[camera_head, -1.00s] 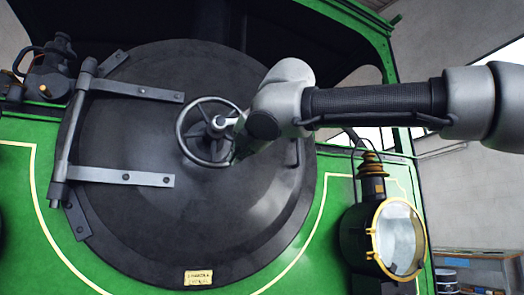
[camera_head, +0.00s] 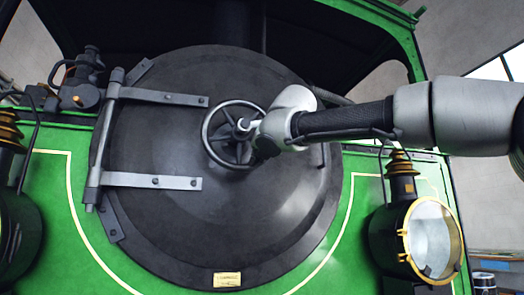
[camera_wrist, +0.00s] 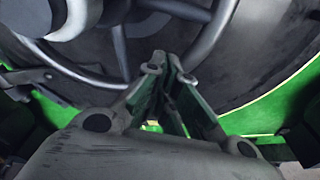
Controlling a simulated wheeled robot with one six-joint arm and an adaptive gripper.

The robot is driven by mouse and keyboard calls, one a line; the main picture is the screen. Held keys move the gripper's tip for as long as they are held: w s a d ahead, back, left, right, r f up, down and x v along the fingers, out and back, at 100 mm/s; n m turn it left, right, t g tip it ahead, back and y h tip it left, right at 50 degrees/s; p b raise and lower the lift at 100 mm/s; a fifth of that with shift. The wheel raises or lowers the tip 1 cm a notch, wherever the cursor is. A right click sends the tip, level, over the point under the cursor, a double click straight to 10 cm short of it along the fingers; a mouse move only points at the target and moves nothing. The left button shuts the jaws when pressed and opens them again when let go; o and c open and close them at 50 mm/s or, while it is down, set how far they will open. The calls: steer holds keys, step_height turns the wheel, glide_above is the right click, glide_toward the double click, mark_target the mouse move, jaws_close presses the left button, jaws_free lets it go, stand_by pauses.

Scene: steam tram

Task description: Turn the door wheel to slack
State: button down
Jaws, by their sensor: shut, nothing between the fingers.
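The door wheel (camera_head: 208,150) is a dark grey spoked handwheel at the middle of the round black smokebox door (camera_head: 160,235). A pale handle (camera_head: 245,125) shows at its hub. In the wrist view the wheel's rim (camera_wrist: 218,25) and spokes fill the top, with the pale round hub end at upper left. My gripper (camera_wrist: 165,62) is shut and empty, its fingertips overlapping the lower rim in the picture. I cannot tell whether they touch it. In the head view my wrist is at the wheel's right side and hides part of its rim; the fingertips are not clear there.
Two strap hinges (camera_head: 155,183) cross the door's left side. A brass-rimmed lamp (camera_head: 431,238) stands at lower right, below my arm. Another lamp (camera_head: 18,230) is at the left edge. The green front plate (camera_head: 65,250) surrounds the door.

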steer(key=shift+w+d+r, duration=0.25)
steer(key=shift+r, duration=0.45)
steer(key=shift+w+d+r, duration=0.2)
steer(key=shift+w+r, duration=0.05)
steer(key=shift+r, duration=0.45)
steer(key=shift+w+d+r+n, duration=0.1)
steer(key=shift+d+r+n, duration=0.25)
steer(key=shift+r, duration=0.1)
steer(key=shift+w+d+r+n, duration=0.1)
steer(key=shift+d+r+n, duration=0.1)
steer(key=shift+r+n, duration=0.2)
